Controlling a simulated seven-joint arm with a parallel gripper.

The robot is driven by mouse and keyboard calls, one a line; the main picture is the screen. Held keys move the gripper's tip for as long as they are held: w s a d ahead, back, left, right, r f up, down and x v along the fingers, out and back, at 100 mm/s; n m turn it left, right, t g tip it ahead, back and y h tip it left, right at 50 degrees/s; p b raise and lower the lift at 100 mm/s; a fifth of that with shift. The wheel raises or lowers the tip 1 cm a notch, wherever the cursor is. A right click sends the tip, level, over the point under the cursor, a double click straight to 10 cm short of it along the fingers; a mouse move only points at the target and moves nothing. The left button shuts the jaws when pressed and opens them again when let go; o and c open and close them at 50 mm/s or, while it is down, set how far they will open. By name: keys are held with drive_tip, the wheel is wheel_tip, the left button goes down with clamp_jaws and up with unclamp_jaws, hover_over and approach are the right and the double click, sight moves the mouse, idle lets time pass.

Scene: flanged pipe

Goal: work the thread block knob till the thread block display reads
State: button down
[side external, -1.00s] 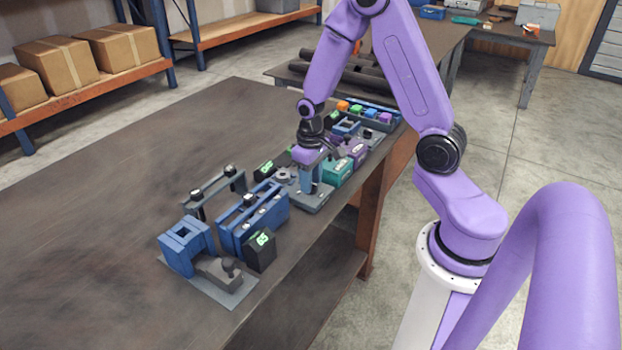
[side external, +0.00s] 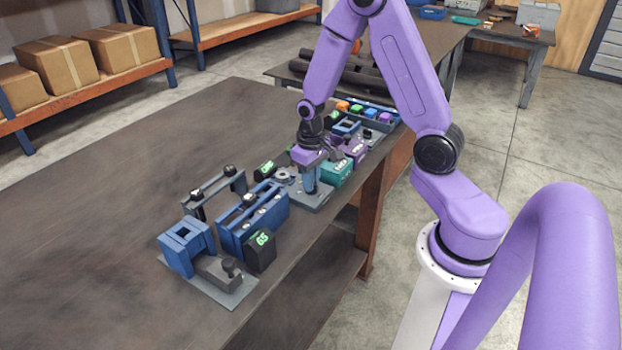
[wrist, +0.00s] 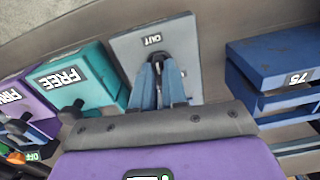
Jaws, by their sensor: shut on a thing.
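My gripper (wrist: 160,88) has its two blue fingers pointing down and closed on a small dark knob (wrist: 159,97), mostly hidden between them. The knob stands over a light grey plate (wrist: 190,50) that carries a small dark label (wrist: 152,39), which seems to read OUT upside down. In the side view my gripper (side external: 311,186) is low over the same grey plate (side external: 308,203), near the table's front edge. The fingers hide the knob there. I cannot tell for sure which display belongs to the thread block.
A teal block (wrist: 80,80) labelled FREE and a purple block (wrist: 25,97) stand close on one side of my gripper. A blue block (wrist: 270,55) stands on the other. The table's left is clear.

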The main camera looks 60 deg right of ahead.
drive_tip(key=m, duration=1.2)
idle(0.6)
drive_tip(key=c, duration=1.2)
unclamp_jaws()
drive_tip(key=shift+o, duration=0.2)
drive_tip(key=shift+r, duration=0.15)
wheel_tip(320, 180, up, 17)
drive_tip(key=shift+r, duration=0.1)
